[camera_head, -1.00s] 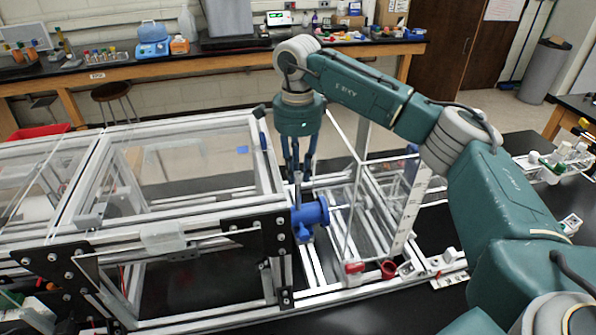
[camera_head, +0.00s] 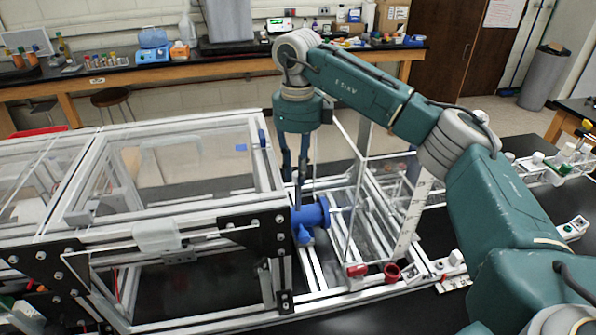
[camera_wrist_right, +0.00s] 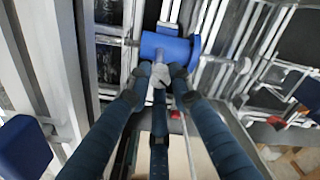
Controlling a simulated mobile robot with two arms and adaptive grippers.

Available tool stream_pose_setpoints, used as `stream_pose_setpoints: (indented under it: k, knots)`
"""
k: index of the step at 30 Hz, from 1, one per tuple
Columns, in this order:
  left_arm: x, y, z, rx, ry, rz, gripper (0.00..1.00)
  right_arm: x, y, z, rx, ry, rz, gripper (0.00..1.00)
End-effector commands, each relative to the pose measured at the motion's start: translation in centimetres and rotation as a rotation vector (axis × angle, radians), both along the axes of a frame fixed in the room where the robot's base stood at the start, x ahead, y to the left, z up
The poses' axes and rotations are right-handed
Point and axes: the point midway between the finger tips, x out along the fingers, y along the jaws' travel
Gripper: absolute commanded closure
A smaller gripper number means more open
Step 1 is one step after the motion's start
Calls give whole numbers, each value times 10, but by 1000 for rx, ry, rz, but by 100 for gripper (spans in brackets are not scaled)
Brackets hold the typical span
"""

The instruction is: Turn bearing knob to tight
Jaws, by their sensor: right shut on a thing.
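The blue bearing (camera_head: 313,215) sits at the right end of the clear-walled frame, beside its black end plate (camera_head: 265,237). It also shows in the right wrist view (camera_wrist_right: 165,47). A small grey knob (camera_wrist_right: 161,76) stands at the edge of the blue bearing. My right gripper (camera_head: 297,188) reaches down from above, its fingers just above and behind the bearing. In the right wrist view my right gripper (camera_wrist_right: 160,78) is shut on the grey knob, which its fingertips partly hide. The knob's setting cannot be read. My left gripper is not in view.
Aluminium rails and a clear upright panel (camera_head: 360,205) stand close to the right of the bearing. The black table is clear in front.

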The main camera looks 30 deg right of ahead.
Motion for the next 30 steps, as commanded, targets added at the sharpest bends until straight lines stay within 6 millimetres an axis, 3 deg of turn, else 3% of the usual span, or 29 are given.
stream_pose_setpoints:
  k: [9,26,27,29,30]
  knots:
    - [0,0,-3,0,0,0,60,1,1,2,3,-6,-127,100]
    - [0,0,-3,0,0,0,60,2,0,3,2,-8,-156,100]
    - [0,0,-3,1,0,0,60,2,0,3,2,-8,-155,73]
    - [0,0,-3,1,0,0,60,2,0,3,3,-6,-155,61]
    - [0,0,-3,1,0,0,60,1,0,3,3,-6,-155,60]
